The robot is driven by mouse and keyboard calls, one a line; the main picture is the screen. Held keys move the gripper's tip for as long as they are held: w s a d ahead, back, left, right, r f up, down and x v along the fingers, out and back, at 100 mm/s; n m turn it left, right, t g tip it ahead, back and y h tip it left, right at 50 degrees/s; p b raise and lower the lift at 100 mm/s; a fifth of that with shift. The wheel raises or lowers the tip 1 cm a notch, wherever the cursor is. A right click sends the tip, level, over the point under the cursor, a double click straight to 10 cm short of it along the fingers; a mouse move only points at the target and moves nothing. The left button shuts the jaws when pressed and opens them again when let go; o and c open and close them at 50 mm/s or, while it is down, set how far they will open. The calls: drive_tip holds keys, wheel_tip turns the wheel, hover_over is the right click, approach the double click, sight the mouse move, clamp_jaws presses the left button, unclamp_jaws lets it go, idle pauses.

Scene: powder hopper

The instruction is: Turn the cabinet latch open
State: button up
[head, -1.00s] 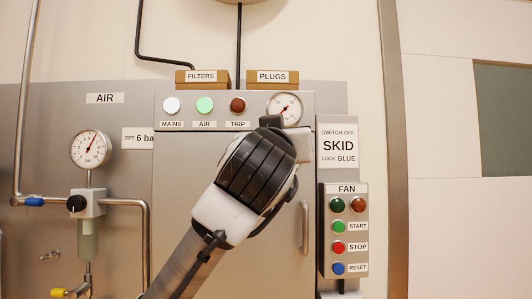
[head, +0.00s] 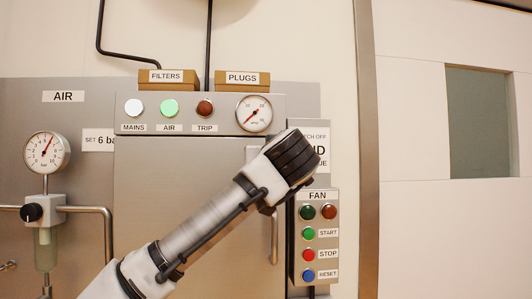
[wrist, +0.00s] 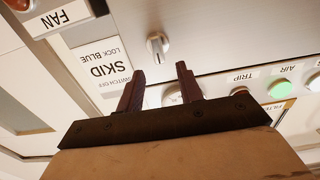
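The cabinet (head: 180,200) is a brushed steel box in the head view; my arm crosses its front. The latch (wrist: 157,45) is a small silver turn-knob on a round base in the wrist view, where the scene appears upside down. In the head view the latch is hidden behind my wrist. My gripper (wrist: 161,82) has two dark reddish fingers, spread apart with nothing between them. The latch shows beyond the fingertips, roughly centred on the gap, and the fingers are not touching it. In the head view the fingers are hidden.
A vertical handle (head: 274,240) is on the cabinet's right side. The FAN button box (head: 297,265) stands close right of it. Lamps and a gauge (head: 254,113) line the cabinet top, with FILTERS (head: 168,82) and PLUGS boxes above. Wall space further right is clear.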

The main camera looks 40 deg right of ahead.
drive_tip(key=p+x, duration=0.1)
drive_tip(key=x, duration=0.3)
drive_tip(key=shift+w+d, duration=0.2)
drive_tip(key=shift+w, duration=0.1)
drive_tip(key=c, duration=0.7)
drive_tip(key=shift+o, duration=0.2)
